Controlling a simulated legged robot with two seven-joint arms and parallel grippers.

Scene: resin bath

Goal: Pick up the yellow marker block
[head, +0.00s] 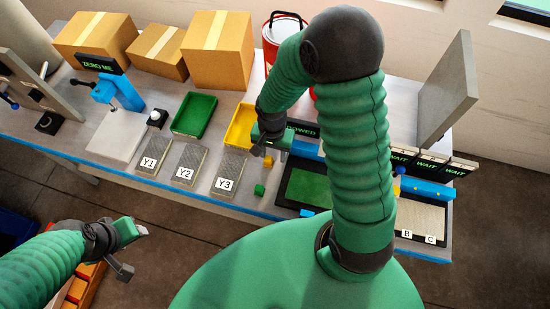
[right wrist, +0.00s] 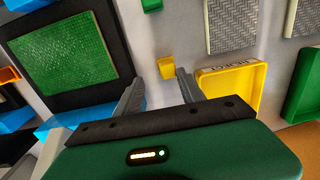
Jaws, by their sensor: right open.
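The yellow marker block (head: 268,161) is a small block on the grey table, just in front of the yellow tray. It also shows in the right wrist view (right wrist: 166,67), near the gap between the finger ends. My right gripper (head: 262,148) is open, with its two fingers (right wrist: 160,82) apart and nothing between them. I cannot tell its exact height over the block. A small green block (head: 259,190) lies on the table nearer to me and shows at the top of the right wrist view (right wrist: 152,5). My left gripper (head: 135,246) is off the table's near edge; its jaw opening is unclear.
The yellow tray (right wrist: 242,77) stands close beside the right fingers. A green tray (head: 188,128) and grey textured plates Y1, Y2 and Y3 (head: 227,168) lie to the left. A dark-framed green pad (head: 306,188) lies to the right. Cardboard boxes (head: 218,45) stand behind.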

